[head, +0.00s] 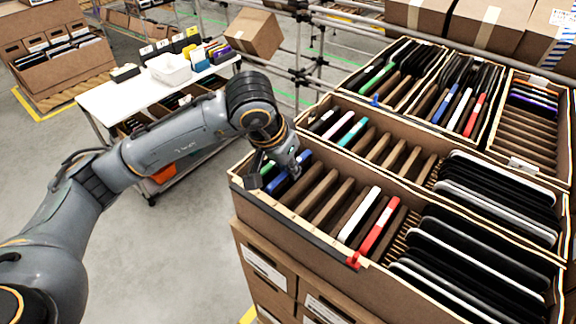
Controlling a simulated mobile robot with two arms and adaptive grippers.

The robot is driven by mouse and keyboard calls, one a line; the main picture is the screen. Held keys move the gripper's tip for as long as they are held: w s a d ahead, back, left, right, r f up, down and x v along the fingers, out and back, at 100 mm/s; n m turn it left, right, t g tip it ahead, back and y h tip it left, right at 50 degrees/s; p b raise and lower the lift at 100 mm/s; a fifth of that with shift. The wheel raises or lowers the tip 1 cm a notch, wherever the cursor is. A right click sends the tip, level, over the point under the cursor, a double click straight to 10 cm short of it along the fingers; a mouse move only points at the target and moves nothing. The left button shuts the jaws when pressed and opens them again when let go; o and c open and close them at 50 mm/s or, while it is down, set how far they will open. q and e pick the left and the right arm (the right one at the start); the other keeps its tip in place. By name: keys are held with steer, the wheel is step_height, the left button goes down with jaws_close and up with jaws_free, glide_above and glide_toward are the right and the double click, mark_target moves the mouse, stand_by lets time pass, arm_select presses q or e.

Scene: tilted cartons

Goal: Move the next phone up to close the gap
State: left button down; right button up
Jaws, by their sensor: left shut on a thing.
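My left gripper (282,172) points down at the left end of the front carton (330,245). It is shut on a blue phone (304,158), which shows on both sides of the fingers and sits low at the carton's slots. A green-edged phone (267,168) is just left of it, partly hidden by the gripper. To the right come several brown dividers (318,190), then a white phone (360,214) and a red phone (379,229). A red clip (353,259) sits on the carton's front rim. My right gripper is not in view.
Black phones with pale edges (470,250) fill the front carton's right part. Another carton (385,150) with phones and dividers adjoins behind, with more beyond. A white table (150,95) with a white bin (169,68) stands at the back left.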

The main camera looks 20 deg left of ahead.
arm_select(q)
steer(key=shift+f+b, duration=0.25)
steer(key=shift+b, duration=0.2)
stand_by(0.4)
stand_by(0.3)
steer(key=c, duration=1.3)
jaws_free()
steer(key=v, duration=1.2)
steer(key=shift+w+r, duration=0.1)
step_height(320, 180, up, 7)
steer(key=p, duration=0.3)
steer(key=shift+p, duration=0.3)
